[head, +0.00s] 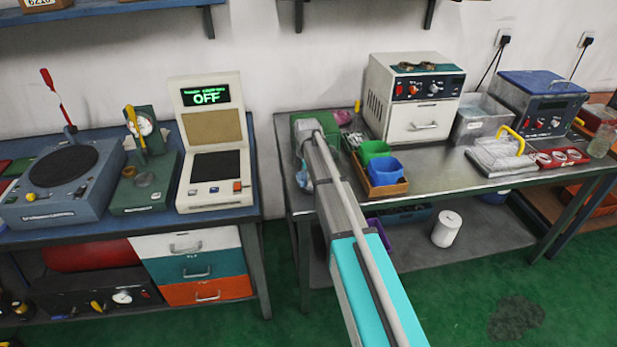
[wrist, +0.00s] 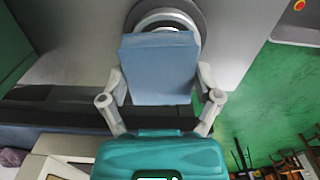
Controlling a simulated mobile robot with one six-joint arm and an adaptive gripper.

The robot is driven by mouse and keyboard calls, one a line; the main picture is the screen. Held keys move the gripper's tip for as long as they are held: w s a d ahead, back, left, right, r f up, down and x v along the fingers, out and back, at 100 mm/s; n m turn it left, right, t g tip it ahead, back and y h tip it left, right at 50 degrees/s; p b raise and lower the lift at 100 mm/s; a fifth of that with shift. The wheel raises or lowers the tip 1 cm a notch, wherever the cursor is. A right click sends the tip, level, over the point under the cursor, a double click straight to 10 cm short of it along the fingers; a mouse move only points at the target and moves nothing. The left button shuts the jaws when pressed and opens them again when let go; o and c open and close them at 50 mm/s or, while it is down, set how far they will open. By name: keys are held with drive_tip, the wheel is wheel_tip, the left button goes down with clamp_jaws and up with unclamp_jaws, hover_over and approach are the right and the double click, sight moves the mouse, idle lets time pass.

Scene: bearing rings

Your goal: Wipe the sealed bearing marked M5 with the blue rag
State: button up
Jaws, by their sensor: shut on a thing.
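The blue rag (wrist: 158,68), a folded block, is held between the two fingers of my gripper (wrist: 161,76) in the wrist view. Just beyond the rag is a round pale metal ring (wrist: 168,16) with a darker round surround, partly covered by the rag. I can read no M5 marking on it, and I cannot tell whether the rag touches it. In the head view my arm hides the gripper; a light blue patch (head: 303,179) shows beside the arm's far end, over the left end of the metal bench (head: 455,185).
A red tray (head: 541,163) with round pieces is farther right. The left bench holds a device reading OFF (head: 213,150). Green floor lies in front.

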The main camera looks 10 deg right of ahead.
drive_tip(key=shift+d, duration=0.1)
idle(0.3)
drive_tip(key=shift+s+d, duration=0.1)
drive_tip(key=shift+d, duration=1.4)
drive_tip(key=shift+r+p, duration=2.95)
